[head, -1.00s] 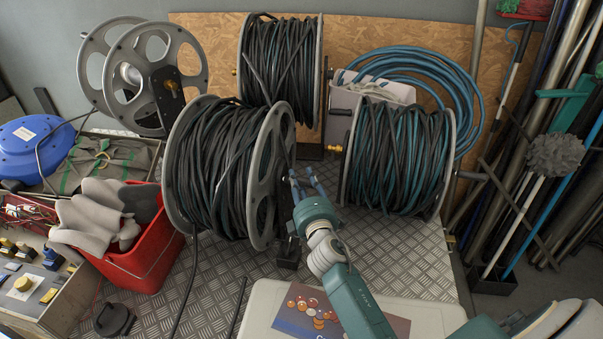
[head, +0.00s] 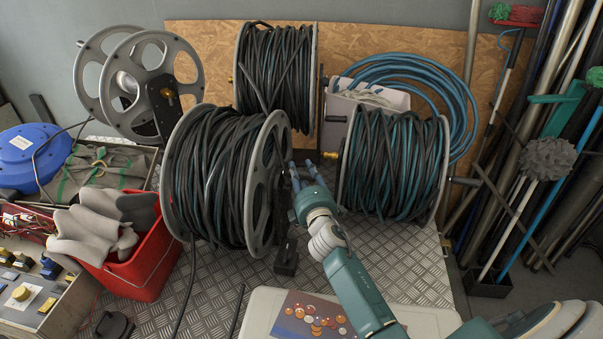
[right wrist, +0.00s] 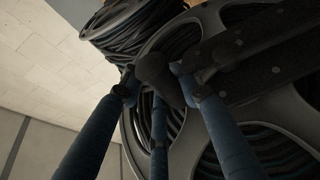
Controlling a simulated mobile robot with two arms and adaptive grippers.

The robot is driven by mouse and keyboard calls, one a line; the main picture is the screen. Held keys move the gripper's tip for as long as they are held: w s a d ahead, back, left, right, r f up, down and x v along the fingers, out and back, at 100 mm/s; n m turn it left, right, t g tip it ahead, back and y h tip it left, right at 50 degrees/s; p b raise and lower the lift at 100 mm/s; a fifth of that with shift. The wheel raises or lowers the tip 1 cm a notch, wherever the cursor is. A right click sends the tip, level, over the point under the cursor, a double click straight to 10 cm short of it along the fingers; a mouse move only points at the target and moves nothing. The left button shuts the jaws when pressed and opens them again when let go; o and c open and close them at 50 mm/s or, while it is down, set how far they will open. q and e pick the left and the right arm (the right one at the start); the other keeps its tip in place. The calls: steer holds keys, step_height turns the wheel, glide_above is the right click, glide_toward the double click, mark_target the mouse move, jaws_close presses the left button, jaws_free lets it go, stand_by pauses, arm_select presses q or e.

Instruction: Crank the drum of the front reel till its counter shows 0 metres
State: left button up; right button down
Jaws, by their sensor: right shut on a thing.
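The front reel (head: 178,205), wound with dark hose, stands on the metal checker-plate floor left of centre in the head view. My right gripper (head: 303,172) is at the right side of this reel, by its grey flange. In the right wrist view my right gripper (right wrist: 157,80) has its blue fingers closed around a dark crank knob (right wrist: 158,72), with the reel's spoked flange (right wrist: 133,140) behind it. The head view mostly hides the crank behind the fingers. No counter reading can be made out. My left gripper is not in view.
A second wound reel (head: 275,70) stands behind, and a teal-and-black one (head: 395,165) stands close to the right of my arm. An empty reel (head: 100,85) and a red bin (head: 150,265) are on the left. A white case (head: 260,315) lies in front.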

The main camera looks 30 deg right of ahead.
steer(key=shift+r, duration=0.25)
steer(key=c, duration=1.2)
jaws_free()
steer(key=shift+s+f, duration=0.1)
steer(key=shift+f, duration=0.05)
steer(key=shift+s+a, duration=0.15)
steer(key=shift+s, duration=0.2)
steer(key=v, duration=1.1)
steer(key=shift+s, duration=0.1)
